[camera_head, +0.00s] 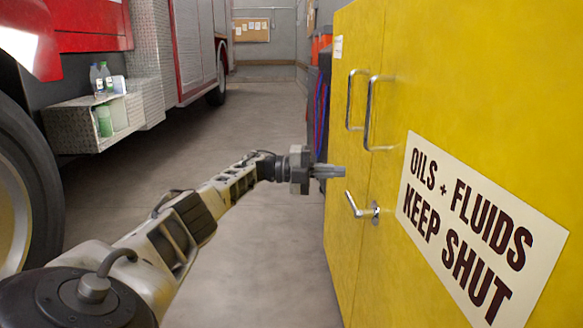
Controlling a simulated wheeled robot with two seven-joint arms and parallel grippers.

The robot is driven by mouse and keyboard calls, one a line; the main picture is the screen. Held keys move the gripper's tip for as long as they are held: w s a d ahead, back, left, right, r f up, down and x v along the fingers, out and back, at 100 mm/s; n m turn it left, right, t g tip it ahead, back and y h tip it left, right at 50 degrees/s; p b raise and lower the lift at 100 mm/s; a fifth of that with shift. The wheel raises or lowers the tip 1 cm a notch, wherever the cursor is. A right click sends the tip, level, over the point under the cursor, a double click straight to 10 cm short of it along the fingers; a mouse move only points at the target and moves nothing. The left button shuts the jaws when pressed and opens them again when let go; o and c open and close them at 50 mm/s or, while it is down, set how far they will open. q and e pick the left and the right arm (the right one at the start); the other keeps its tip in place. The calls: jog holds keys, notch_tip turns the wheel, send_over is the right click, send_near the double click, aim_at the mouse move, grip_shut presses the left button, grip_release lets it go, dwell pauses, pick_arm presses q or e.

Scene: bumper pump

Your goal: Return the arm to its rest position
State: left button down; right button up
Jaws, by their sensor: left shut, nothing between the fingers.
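My left arm (185,222) comes in from the lower left and stretches forward over the floor. My left gripper (340,171) is shut and empty. In the picture its tip overlaps the left edge of the yellow cabinet (480,110). I cannot tell whether it touches the cabinet. A lever handle (358,207) on the cabinet shows just below and right of the fingertips, apart from them in the picture. The cabinet doors look closed. My right gripper is not in view.
A red fire truck (95,28) stands on the left, with a metal step box (75,127) holding several bottles. The cabinet carries a sign (475,235) and two upright handles. Between truck and cabinet lies clear grey floor (235,115). A notice board (252,30) hangs at the back.

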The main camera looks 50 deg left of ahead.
pick_arm(q)
jog(key=v, duration=1)
jog(key=shift+b, duration=0.35)
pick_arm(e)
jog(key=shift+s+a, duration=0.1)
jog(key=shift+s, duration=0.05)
